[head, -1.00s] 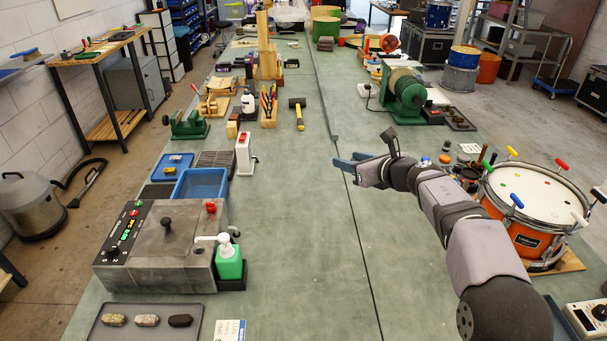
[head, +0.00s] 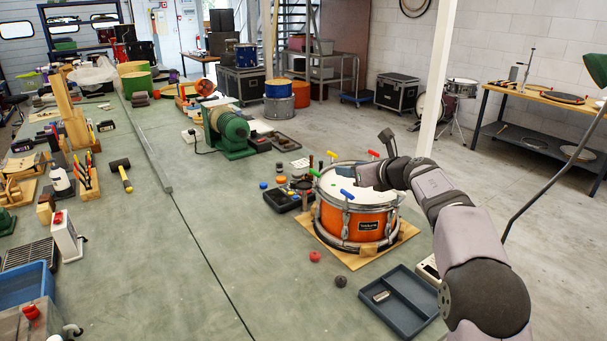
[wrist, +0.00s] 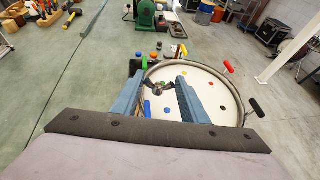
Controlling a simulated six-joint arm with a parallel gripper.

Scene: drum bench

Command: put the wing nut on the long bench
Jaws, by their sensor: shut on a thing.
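The wing nut (wrist: 158,87) shows in the wrist view as a small dark thing with two wings between my blue fingertips. My gripper (wrist: 159,89) is shut on it, above the white head of the orange drum (wrist: 203,84). In the head view my gripper (head: 360,177) is over the drum (head: 357,221), and I cannot make out the wing nut there. The long bench (head: 150,235) is the green-topped surface running away from me, and the drum stands on it on a wooden board (head: 366,258).
A black tray (head: 281,201) of small parts is left of the drum. A red ball (head: 315,256), a dark ball (head: 340,281) and a grey tray (head: 398,304) lie in front. Coloured T-handles stick up around the drum rim.

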